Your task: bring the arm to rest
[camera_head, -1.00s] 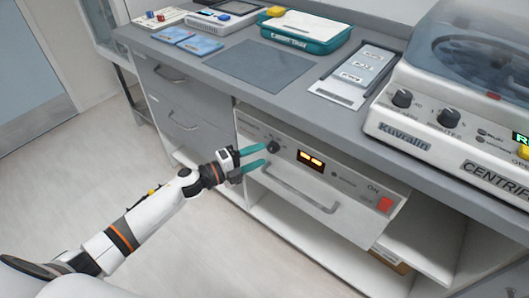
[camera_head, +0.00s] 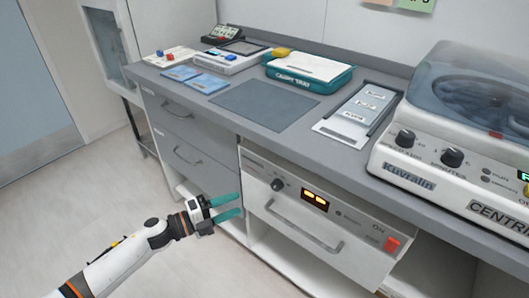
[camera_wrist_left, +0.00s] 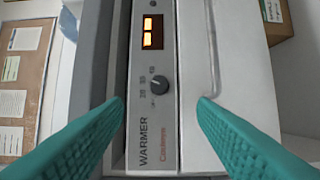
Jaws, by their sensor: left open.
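My left gripper (camera_head: 226,207) is open and empty, with teal fingers pointing right, in front of the bench at the left end of the warmer (camera_head: 330,215). In the left wrist view the two teal fingers (camera_wrist_left: 160,135) stand wide apart, with the warmer panel (camera_wrist_left: 152,110) between and beyond them. The panel has a dark knob (camera_wrist_left: 159,84), lit orange digits (camera_wrist_left: 153,31) and the word WARMER. Nothing is held. My right gripper is not in view.
The grey bench top (camera_head: 220,85) carries a teal-rimmed tray (camera_head: 308,80), blue packets (camera_head: 204,84), a slide holder (camera_head: 355,117) and a centrifuge (camera_head: 450,150) at the right. Drawers (camera_head: 178,108) with handles lie left of the warmer. Floor at the left (camera_head: 60,200) is clear.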

